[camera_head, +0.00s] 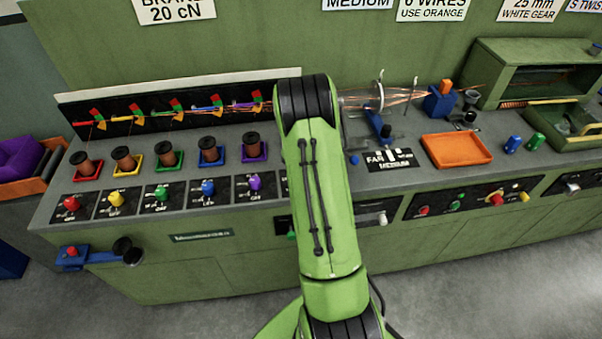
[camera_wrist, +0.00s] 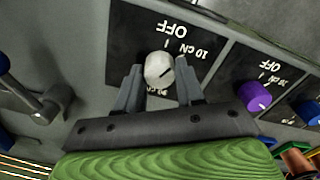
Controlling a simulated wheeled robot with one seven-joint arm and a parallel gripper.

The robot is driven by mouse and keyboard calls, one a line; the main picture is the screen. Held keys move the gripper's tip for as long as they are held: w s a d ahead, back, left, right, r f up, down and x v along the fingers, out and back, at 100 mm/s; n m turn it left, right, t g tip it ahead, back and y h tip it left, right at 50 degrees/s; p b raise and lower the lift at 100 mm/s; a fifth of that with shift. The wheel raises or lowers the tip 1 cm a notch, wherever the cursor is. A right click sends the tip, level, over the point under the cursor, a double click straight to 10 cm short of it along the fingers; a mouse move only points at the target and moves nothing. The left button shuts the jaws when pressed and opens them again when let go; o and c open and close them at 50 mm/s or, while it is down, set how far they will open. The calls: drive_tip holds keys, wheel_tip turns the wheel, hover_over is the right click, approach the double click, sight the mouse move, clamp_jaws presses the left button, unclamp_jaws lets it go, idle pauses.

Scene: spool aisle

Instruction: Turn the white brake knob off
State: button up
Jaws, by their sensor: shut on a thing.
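The white brake knob (camera_wrist: 159,69) shows in the wrist view on a black panel (camera_wrist: 200,62) marked OFF and 10 cN. A dark pointer line on its face slants toward the upper right in that view. My gripper (camera_wrist: 157,84) has one finger on each side of the knob and is shut on it. The fingers hide part of the lettering below the knob. In the head view my green arm covers the white knob and my gripper.
A purple knob (camera_wrist: 254,96) and a blue knob (camera_wrist: 309,111) sit beside it in the wrist view. Red (camera_head: 71,203), yellow (camera_head: 116,199) and green (camera_head: 161,193) knobs continue the row in the head view. Spools stand behind them. An orange tray (camera_head: 457,150) lies right of my arm.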

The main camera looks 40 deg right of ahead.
drive_tip(key=n, duration=0.5)
drive_tip(key=shift+b, duration=0.4)
drive_tip(key=shift+n, duration=0.4)
drive_tip(key=o, duration=1)
drive_tip(key=shift+o, duration=0.2)
wheel_tip(320, 180, up, 16)
drive_tip(key=p, duration=0.2)
drive_tip(key=shift+p, duration=0.3)
drive_tip(key=shift+a, duration=0.15)
